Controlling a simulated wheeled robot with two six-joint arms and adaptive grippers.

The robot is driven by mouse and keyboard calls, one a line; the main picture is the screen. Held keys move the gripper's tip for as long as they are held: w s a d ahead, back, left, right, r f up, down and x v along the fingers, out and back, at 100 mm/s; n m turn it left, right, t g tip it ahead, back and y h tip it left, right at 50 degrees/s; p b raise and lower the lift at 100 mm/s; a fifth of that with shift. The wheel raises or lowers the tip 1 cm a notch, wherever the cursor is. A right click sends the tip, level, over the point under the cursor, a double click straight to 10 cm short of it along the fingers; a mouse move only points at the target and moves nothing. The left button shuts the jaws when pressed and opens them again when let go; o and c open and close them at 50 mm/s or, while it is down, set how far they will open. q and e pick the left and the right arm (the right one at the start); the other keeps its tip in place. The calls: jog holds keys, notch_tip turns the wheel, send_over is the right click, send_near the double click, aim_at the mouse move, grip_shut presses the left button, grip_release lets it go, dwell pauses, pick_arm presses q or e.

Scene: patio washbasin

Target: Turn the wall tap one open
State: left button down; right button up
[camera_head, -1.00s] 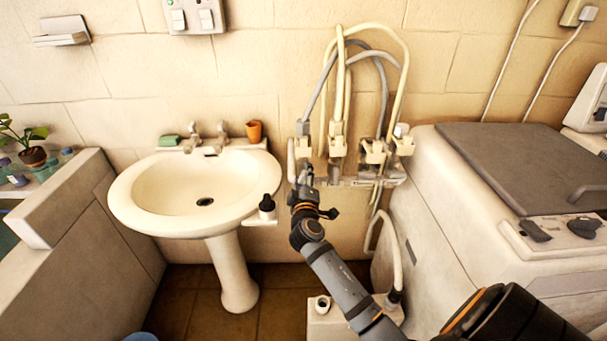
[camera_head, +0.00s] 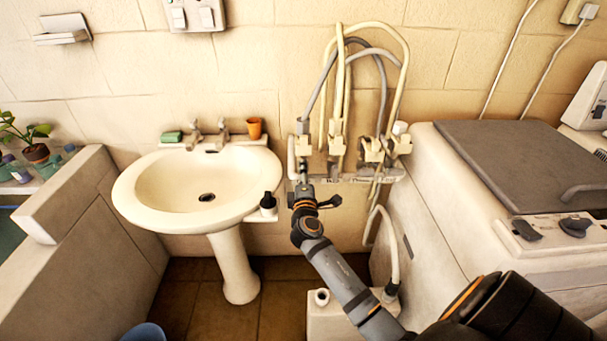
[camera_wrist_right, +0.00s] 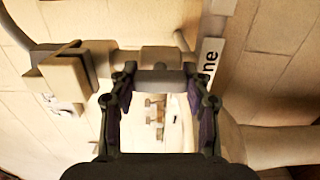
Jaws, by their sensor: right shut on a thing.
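Wall tap one (camera_head: 303,143) is the leftmost of several pale taps in a row on the wall, right of the basin. In the right wrist view a label ending in "ne" (camera_wrist_right: 208,68) is beside it. My right gripper (camera_head: 303,177) reaches up to it from below. In the right wrist view the fingers of the gripper (camera_wrist_right: 160,84) are on either side of a short grey part of the tap (camera_wrist_right: 160,76) and shut on it. The fingers partly hide the grip. My left gripper is not in view.
Pale and grey hoses (camera_head: 345,75) loop above the taps. The basin (camera_head: 150,195) stands close to the left, with a dark bottle (camera_head: 268,201) at its edge. A washing machine (camera_head: 440,220) is to the right. Open floor (camera_head: 200,300) lies below the basin.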

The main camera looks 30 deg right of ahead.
dwell(0.3)
jog(key=o, duration=1.2)
jog(key=shift+c, duration=0.2)
jog(key=v, duration=1.2)
